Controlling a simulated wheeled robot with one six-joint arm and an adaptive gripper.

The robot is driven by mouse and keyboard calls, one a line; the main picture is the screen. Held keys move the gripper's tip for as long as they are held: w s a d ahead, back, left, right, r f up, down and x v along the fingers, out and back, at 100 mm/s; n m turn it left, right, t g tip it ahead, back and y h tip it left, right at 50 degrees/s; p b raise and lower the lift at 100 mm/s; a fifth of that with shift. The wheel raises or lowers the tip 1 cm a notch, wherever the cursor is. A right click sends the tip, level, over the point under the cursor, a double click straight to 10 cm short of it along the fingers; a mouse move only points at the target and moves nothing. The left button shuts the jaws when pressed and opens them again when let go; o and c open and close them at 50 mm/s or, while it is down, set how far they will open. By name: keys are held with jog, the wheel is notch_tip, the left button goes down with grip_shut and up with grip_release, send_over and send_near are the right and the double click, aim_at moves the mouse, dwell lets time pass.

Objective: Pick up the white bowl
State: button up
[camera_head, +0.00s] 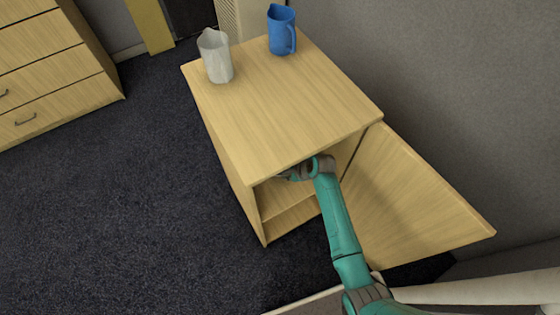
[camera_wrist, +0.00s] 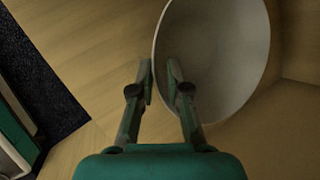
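The white bowl (camera_wrist: 225,55) is in the wrist view, at the upper middle and right, inside the wooden cabinet. My gripper (camera_wrist: 159,70) straddles the bowl's left rim. Its left finger is outside the rim, and its right finger overlaps the bowl's inner side. A gap shows between the fingertips, so the gripper looks partly open; firm contact with the rim cannot be seen. In the head view my gripper (camera_head: 286,175) reaches into the cabinet (camera_head: 228,150) below its top, and the bowl is hidden there.
The cabinet door (camera_head: 410,200) stands open to the right of my arm. A grey-white pitcher (camera_head: 216,58) and a blue pitcher (camera_head: 281,30) stand on the cabinet top. A lower shelf (camera_head: 290,217) shows inside the cabinet. Dark carpet (camera_head: 120,200) is clear to the left.

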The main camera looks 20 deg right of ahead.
jog(key=shift+x, duration=2.2)
jog(key=shift+a+r, duration=0.1)
jog(key=shift+a, duration=0.05)
grip_shut()
jog(key=shift+w, duration=0.1)
jog(key=shift+r, duration=0.1)
